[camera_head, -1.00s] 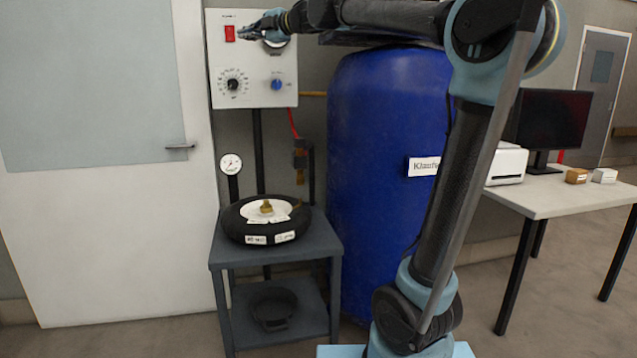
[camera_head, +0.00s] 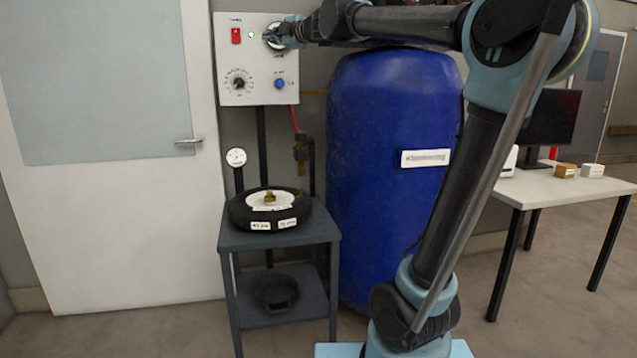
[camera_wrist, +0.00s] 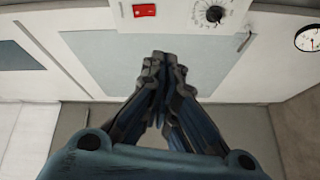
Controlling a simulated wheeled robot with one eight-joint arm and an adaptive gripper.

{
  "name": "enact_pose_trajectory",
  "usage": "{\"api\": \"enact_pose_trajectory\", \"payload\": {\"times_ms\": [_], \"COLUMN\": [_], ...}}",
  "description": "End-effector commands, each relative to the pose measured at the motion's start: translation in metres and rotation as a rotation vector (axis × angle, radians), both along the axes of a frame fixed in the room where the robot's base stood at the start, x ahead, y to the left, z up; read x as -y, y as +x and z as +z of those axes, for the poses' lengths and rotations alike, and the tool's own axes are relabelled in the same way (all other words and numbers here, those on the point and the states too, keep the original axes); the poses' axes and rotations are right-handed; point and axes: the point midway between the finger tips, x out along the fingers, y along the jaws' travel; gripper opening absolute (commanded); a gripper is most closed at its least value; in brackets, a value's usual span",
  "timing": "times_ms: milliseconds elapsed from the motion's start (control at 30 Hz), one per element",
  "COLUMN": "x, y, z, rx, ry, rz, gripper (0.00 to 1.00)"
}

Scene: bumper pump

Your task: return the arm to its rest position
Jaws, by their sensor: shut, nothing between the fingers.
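My gripper (camera_head: 280,36) is at the top of the head view, in front of the right upper part of the white control panel (camera_head: 228,88). It hides part of the round gauge there. In the wrist view my gripper (camera_wrist: 160,62) has its fingers together with nothing between them. The red switch (camera_head: 236,36) is left of the gripper, and it also shows in the wrist view (camera_wrist: 144,10). My arm runs right from the gripper across the top of the blue barrel, then down to my base.
The blue barrel (camera_head: 385,210) stands right below my forearm. A grey stand (camera_head: 320,236) holds a black ring-shaped bumper (camera_head: 240,214). A pressure gauge (camera_head: 236,157) stands behind it. A white door (camera_head: 110,235) is at left, a white table (camera_head: 560,190) at right.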

Motion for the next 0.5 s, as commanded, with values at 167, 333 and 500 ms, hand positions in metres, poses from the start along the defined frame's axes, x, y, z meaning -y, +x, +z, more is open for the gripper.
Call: {"api": "enact_pose_trajectory", "payload": {"times_ms": [167,333,500], "x": [0.053,0.129,0.211], "y": [0.01,0.014,0.0], "z": [-0.018,-0.056,-0.117], "rx": [-0.046,-0.13,-0.247], "ry": [0.09,0.198,0.318], "rz": [-0.165,-0.381,-0.628], "gripper": [0.0,0.0,0.0]}}
